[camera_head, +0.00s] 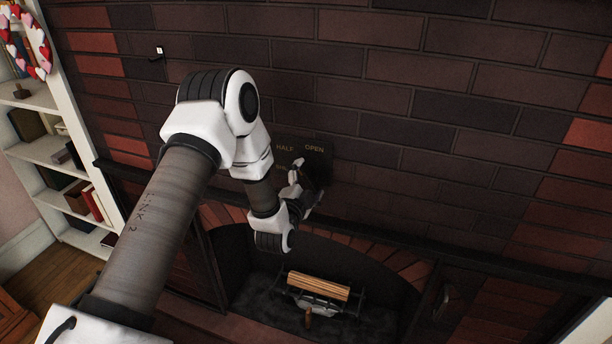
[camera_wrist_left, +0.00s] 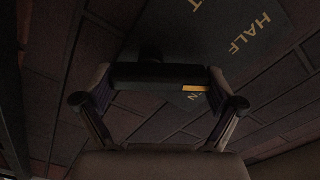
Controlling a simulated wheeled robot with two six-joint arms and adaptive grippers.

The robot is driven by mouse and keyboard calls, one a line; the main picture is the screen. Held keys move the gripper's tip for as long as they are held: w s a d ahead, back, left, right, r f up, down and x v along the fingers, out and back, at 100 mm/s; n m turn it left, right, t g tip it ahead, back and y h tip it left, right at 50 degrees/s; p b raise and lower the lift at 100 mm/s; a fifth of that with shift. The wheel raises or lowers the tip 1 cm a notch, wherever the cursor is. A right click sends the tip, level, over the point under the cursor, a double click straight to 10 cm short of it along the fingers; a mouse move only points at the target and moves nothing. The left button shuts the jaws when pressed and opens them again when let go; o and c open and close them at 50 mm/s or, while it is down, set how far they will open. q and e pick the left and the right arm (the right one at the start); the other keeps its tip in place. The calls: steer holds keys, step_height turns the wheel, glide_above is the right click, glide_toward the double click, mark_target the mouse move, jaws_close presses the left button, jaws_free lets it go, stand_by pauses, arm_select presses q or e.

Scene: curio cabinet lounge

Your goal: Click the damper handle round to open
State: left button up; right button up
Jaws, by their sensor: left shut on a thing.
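A yellow-orange mark shows near the bar's right end, beside a letter N. HALF reads at upper right. My right gripper is not in view.
Below is the arched fireplace opening with a grate and pale logs (camera_head: 318,285). A dark ledge (camera_head: 375,237) runs under the damper. A white bookshelf (camera_head: 55,150) stands at left. A small dark wall fitting (camera_head: 156,58) is at upper left. The wall to the right is bare.

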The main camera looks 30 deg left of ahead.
arm_select(q)
steer(key=m+p, duration=0.1)
steer(key=m, duration=0.2)
steer(key=m+p, duration=0.1)
steer(key=m, duration=0.2)
steer(key=shift+w+d+r, duration=0.15)
steer(key=shift+d+r, duration=0.05)
steer(key=shift+m, duration=0.3)
steer(key=o, duration=0.8)
steer(key=shift+a, duration=0.1)
